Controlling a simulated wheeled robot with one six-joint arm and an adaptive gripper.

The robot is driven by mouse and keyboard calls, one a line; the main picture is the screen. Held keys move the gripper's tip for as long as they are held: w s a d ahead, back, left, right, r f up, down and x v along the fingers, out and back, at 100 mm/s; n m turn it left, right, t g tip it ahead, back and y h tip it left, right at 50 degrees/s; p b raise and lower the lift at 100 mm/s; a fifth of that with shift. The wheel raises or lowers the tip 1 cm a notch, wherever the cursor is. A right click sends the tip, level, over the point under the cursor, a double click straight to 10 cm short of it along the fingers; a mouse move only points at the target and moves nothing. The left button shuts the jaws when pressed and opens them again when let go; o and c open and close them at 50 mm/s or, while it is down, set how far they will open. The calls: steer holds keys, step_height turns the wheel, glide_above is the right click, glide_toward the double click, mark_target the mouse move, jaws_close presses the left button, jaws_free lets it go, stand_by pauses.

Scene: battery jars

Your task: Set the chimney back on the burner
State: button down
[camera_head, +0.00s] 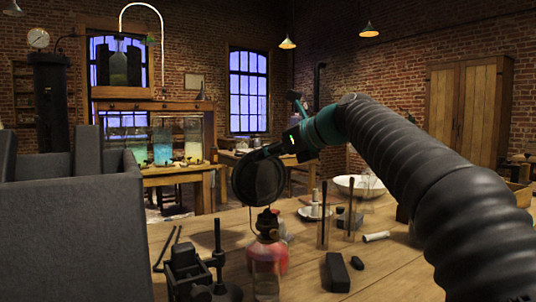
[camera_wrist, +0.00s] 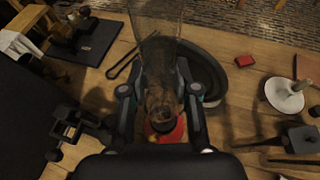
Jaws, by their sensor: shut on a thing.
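The chimney (camera_wrist: 157,45) is a clear glass tube, seen between my fingers in the wrist view. My gripper (camera_wrist: 160,100) is shut on it. The burner (camera_head: 267,225) is a dark fitting on top of an oil lamp with a red body (camera_head: 268,257), standing on the table in the head view. In the wrist view the red lamp (camera_wrist: 165,133) shows just beyond the chimney's narrow end. In the head view my gripper (camera_head: 265,155) is above the lamp, and the chimney cannot be made out there. I cannot tell whether the chimney touches the burner.
A dark round disc (camera_head: 258,182) appears right above the lamp. A black stand (camera_head: 218,255) is left of the lamp, and a black block (camera_head: 338,272) is to its right. A candle on a white dish (camera_wrist: 284,97) stands at the right. Grey panels (camera_head: 75,235) fill the left.

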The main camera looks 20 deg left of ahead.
mark_target(274, 169)
steer(key=shift+d+f+p, duration=0.15)
steer(key=shift+f+p, duration=0.1)
steer(key=shift+p, duration=0.15)
stand_by(1.0)
steer(key=shift+f+b, duration=0.45)
steer(key=shift+f, duration=1.3)
stand_by(2.0)
steer(key=c, duration=0.8)
jaws_free()
steer(key=shift+d, duration=0.1)
steer(key=v, duration=1.2)
